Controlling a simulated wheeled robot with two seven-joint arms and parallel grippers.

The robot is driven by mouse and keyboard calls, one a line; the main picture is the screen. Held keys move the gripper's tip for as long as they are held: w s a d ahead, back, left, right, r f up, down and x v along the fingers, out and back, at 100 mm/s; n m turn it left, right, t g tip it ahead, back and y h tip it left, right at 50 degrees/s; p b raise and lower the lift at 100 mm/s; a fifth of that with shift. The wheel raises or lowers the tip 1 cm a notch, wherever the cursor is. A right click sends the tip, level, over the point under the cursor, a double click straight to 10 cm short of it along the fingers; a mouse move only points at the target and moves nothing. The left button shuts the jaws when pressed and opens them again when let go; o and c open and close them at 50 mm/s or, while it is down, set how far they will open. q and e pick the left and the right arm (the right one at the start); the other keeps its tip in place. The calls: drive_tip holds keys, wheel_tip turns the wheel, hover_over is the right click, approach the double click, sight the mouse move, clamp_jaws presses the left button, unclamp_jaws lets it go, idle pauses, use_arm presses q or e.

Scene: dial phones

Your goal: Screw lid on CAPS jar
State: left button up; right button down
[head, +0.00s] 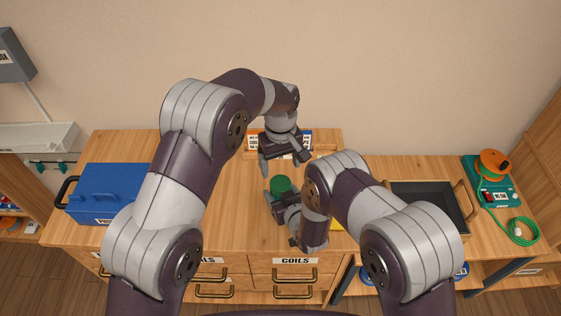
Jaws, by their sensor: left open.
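A round green lid or jar top (281,184) shows near the middle of the wooden counter (225,215). Whether it is a loose lid or sits on the jar cannot be told, and the jar's body and its label are hidden. My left gripper (285,165) is open and empty, pointing down, a little above and behind the green top in the head view. My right gripper (279,198) is low at the near side of the green top, with one dark finger along its left side. The other finger is hidden, so its hold cannot be told.
A blue toolbox (108,190) stands at the counter's left. A labelled rack (320,140) is behind my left gripper. A dark open tray (425,205) and a green device with an orange reel (490,180) are at right. Drawers, one marked COILS (295,261), face front.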

sight(281, 183)
use_arm(q)
wheel_tip(281, 183, down, 8)
drive_tip(key=shift+r, duration=0.1)
idle(0.4)
drive_tip(key=c, duration=1.1)
drive_tip(key=m, duration=0.7)
drive_tip(key=o, duration=1.2)
